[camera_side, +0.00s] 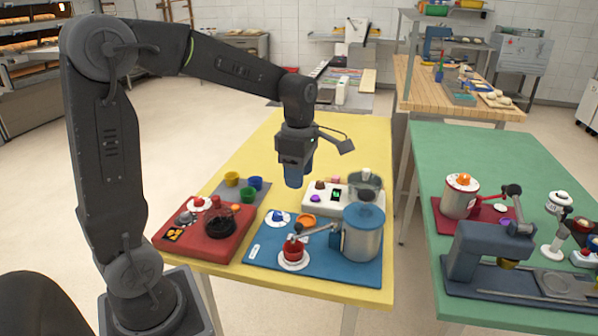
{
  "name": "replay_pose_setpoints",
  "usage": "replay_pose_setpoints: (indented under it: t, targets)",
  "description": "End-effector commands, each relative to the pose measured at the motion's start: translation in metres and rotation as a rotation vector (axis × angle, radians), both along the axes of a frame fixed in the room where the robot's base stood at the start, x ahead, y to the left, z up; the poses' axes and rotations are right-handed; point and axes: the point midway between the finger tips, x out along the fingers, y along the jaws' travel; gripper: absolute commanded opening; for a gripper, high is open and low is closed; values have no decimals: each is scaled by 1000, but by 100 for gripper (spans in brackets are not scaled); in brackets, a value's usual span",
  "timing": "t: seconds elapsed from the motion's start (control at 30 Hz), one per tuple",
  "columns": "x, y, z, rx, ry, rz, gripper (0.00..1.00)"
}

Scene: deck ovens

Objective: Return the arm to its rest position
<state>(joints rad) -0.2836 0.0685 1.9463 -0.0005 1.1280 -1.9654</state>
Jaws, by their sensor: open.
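My gripper (294,172) points down above the yellow table (340,132), over the back part of the blue mat. Its jaws are open; a blue part shows at its lower end. It stays clear above the objects, with no contact visible. My arm reaches in from the left, bent at the elbow high in the picture.
A green table (500,150) stands right. The yellow table's back is clear.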

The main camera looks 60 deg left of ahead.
Motion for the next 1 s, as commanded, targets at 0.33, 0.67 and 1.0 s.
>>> replay_pose_setpoints:
  t: [0.33, 0.67, 1.0]
  targets:
    - [-13, -13, 12, 17, -45, -203, 50]
    - [-75, -63, 41, 172, -206, -1120, 50]
    - [-134, -94, 42, 453, -273, -1972, 50]
